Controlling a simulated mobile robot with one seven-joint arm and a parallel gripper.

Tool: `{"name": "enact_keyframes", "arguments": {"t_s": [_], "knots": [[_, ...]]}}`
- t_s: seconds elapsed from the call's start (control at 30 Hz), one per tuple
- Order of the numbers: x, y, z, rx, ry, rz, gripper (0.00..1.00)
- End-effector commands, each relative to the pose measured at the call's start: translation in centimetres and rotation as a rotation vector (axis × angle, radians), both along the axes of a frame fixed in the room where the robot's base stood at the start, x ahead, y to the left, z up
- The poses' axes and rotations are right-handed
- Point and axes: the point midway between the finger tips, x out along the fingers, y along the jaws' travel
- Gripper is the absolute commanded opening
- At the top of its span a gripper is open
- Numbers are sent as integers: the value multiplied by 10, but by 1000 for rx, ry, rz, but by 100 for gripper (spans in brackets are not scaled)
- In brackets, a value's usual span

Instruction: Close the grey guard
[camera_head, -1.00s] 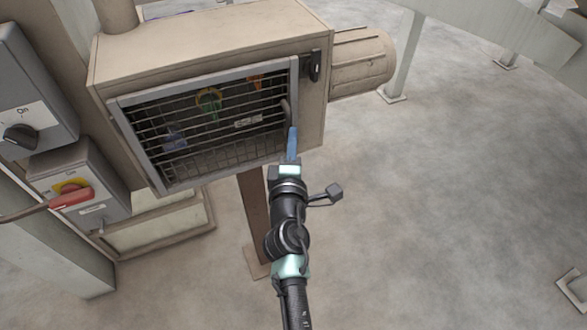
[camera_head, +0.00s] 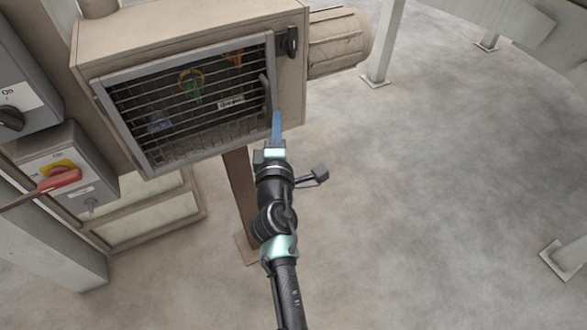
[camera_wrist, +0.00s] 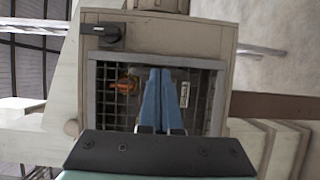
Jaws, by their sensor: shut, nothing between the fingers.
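The grey guard (camera_head: 141,151) is a framed wire-mesh panel on the front of a beige housing (camera_head: 180,32). In the head view it sits tilted in the picture, its left edge standing somewhat out from the housing face. A curved handle (camera_head: 264,90) is near its right edge. Behind the mesh I see coloured items. My gripper (camera_head: 277,118) has blue fingers, shut and empty, in front of the guard's lower right corner by the handle. In the wrist view the fingers (camera_wrist: 160,95) overlap the mesh; contact with it cannot be told.
A black latch knob (camera_head: 292,42) is on the housing right of the guard. At left are a grey switch box (camera_head: 28,75) and an isolator with a red handle (camera_head: 60,180). A ribbed motor (camera_head: 340,42) juts out right. The floor at right is open.

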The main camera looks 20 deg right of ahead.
Motion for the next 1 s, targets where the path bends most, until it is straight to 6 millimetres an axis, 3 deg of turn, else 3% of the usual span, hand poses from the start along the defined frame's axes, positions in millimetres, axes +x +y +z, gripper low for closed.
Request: {"name": "enact_keyframes", "arguments": {"t_s": [0.2, 0.5, 0.87, 1.0], "knots": [[-46, 7, -1, 3, 4, -2, 0], [-88, 13, -1, 1, 6, -3, 0], [-98, 15, -1, 2, 5, -2, 0], [-91, 17, 21, 37, -47, 1, 0]]}}
